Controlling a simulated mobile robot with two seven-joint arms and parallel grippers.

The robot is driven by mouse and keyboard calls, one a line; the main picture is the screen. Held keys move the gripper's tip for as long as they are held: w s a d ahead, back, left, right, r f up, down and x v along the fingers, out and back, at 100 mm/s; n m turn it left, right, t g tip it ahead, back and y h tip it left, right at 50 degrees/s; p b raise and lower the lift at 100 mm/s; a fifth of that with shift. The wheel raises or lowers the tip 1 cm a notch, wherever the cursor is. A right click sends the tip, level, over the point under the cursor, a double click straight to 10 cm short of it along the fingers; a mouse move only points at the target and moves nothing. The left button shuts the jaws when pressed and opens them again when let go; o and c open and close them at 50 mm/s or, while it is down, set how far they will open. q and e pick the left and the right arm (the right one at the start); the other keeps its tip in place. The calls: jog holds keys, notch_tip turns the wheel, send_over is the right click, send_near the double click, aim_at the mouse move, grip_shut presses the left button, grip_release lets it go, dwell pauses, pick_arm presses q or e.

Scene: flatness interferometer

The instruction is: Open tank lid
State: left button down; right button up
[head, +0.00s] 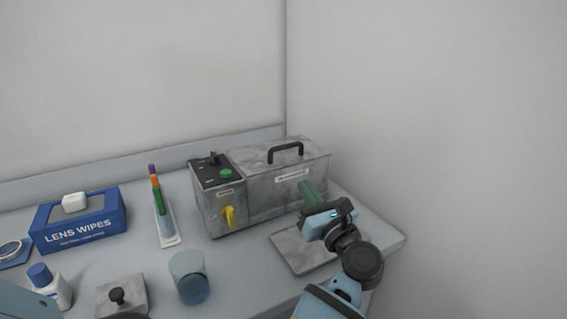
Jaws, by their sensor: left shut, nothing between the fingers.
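The grey metal tank (270,199) stands at the back of the bench. Its lid (305,157) lies flat and closed on top, with a black handle (286,149) standing up from it. My left gripper (308,190) is in front of the right part of the tank's front face, below the lid. Its green fingers are shut with nothing between them and hide a little of that face. I cannot tell whether they touch the tank. My right gripper is not in view.
A control box with a green button (226,174) and yellow lever (229,217) adjoins the tank. A metal plate (290,248) lies below my gripper. A blue cup (190,279), knobbed metal block (136,283), bottle (57,290) and lens wipes box (82,234) stand left. Walls close the back and right.

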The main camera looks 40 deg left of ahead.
pick_arm(q)
jog(key=w+a+r+n+p, duration=0.1)
jog(key=w+a, duration=0.3)
jog(key=a, duration=0.5)
jog(key=shift+a+r+g+p, duration=0.3)
jog(key=shift+r+p, duration=0.25)
jog(key=shift+r, duration=0.2)
jog(key=shift+d, duration=0.1)
jog(key=shift+w, duration=0.1)
